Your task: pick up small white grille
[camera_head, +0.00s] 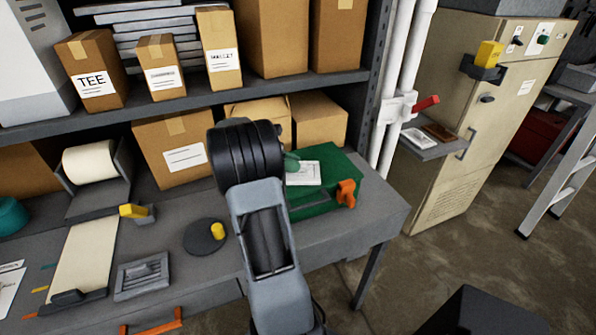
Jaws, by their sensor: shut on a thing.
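A small white rectangular piece (418,139), which looks like a small grille, lies on the grey ledge of the beige cabinet at the right, left of a brown piece. A grey louvred grille (142,276) lies on the bench at the lower left. My arm rises through the middle of the view, and its black ribbed joint stands in front of the bench and lower shelf. My gripper's fingers do not show; anything they hold is hidden too.
A green case (330,192) with a white sheet (304,173) and an orange clasp stands on the bench's right end. Cardboard boxes fill the shelves (340,80) behind. White pipes (395,90) stand between shelves and cabinet (490,90). Floor shows at right.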

